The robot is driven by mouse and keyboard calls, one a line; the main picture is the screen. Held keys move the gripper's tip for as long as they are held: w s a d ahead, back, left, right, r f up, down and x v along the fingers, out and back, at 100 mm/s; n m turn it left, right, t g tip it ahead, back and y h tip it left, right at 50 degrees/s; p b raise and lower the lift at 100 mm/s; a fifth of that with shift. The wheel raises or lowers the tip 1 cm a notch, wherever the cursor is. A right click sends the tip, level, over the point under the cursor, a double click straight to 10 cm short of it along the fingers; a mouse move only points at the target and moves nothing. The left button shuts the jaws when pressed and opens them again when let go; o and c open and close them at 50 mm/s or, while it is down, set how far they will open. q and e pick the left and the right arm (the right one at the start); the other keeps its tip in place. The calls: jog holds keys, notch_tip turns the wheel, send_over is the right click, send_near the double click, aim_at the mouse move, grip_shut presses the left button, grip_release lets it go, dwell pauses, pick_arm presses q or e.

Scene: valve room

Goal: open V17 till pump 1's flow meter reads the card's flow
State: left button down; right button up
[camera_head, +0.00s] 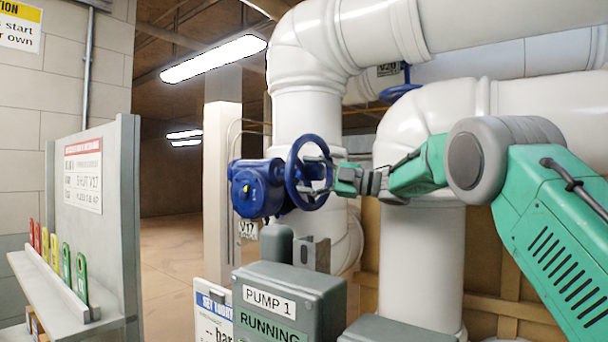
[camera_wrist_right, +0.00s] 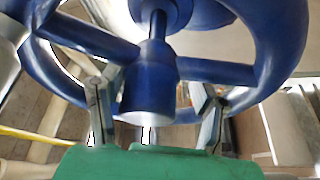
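The V17 valve has a blue body (camera_head: 256,188) and a blue handwheel (camera_head: 293,172), with a V17 tag (camera_head: 247,229) below. My right gripper (camera_head: 325,175) reaches the wheel from the right. In the right wrist view, its two fingers (camera_wrist_right: 155,105) are spread on either side of the wheel's blue hub (camera_wrist_right: 148,85), among the spokes, with gaps to the hub. The pump 1 box (camera_head: 290,300) reads RUNNING. A partly hidden white and blue sign (camera_head: 212,310) shows "bar"; its reading is cut off. No flow meter reading is legible. My left gripper is out of view.
Large white pipes (camera_head: 425,260) stand behind and right of the wheel. A grey board (camera_head: 100,220) at left carries a red-headed notice (camera_head: 83,176) and a shelf with several coloured tags (camera_head: 66,262). Another blue handwheel (camera_head: 398,92) sits higher up. Open floor shows behind the board.

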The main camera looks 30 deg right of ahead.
aim_at(324, 176)
jog(key=shift+s+d+r, duration=0.2)
jog(key=shift+r, duration=0.1)
jog(key=shift+d+f, duration=0.1)
jog(key=shift+d, duration=0.2)
jog(key=v, duration=0.6)
jog(key=shift+s, duration=0.25)
jog(key=shift+s+d+f, duration=0.15)
jog(key=shift+d+f, duration=0.1)
jog(key=shift+d, duration=0.2)
jog(key=shift+s+a+r, duration=0.1)
jog(key=shift+a, duration=0.1)
